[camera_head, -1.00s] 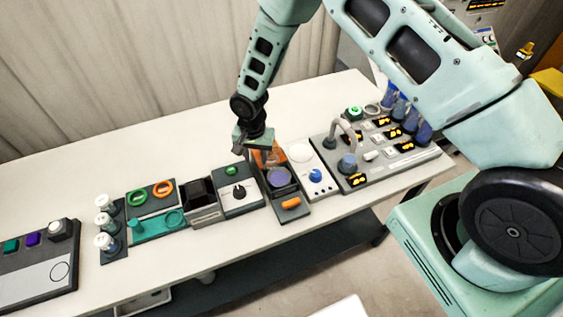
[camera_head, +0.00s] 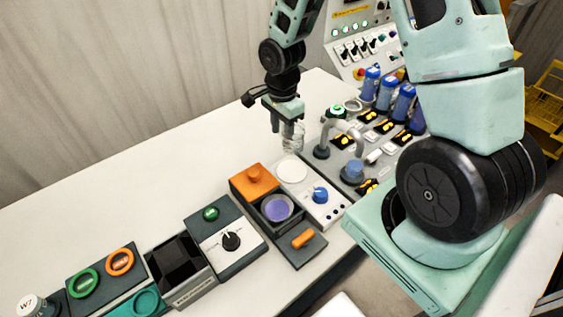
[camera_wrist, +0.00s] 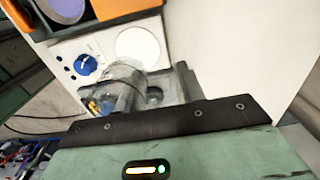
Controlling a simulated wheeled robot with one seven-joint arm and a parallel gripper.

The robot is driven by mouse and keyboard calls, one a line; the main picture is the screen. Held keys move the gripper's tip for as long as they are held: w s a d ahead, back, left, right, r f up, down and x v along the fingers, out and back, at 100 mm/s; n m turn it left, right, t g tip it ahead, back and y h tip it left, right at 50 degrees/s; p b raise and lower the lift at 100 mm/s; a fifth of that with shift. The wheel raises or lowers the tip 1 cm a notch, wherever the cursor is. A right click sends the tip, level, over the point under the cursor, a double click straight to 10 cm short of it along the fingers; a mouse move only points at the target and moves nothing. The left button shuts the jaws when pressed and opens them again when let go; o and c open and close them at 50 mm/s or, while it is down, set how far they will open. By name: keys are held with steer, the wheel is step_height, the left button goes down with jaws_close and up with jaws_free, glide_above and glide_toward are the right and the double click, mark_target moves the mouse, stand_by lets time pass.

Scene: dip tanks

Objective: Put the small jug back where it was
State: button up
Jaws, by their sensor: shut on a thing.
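The small jug (camera_head: 293,138) is clear glass. My gripper (camera_head: 285,128) is shut on it and holds it at the back edge of a white unit (camera_head: 321,209) with a round white plate (camera_head: 293,169) and a blue knob (camera_head: 320,194). In the wrist view the jug (camera_wrist: 124,76) is between the fingers, beside the white plate (camera_wrist: 137,48). The jug seems to be above the bench surface, but its base is hard to make out.
Left of the unit is a dark tank (camera_head: 303,253) with purple liquid (camera_head: 277,208) and an orange lid (camera_head: 254,181). Right of it is a panel with a grey curved pipe (camera_head: 343,126) and blue bottles (camera_head: 385,92). The bench behind the tanks is clear.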

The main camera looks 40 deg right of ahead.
mark_target(282, 162)
steer(key=shift+f+p, duration=0.8)
steer(key=shift+f, duration=3.35)
steer(key=shift+f, duration=0.1)
steer(key=shift+f, duration=0.15)
steer(key=o, duration=1.2)
steer(key=shift+c, duration=0.2)
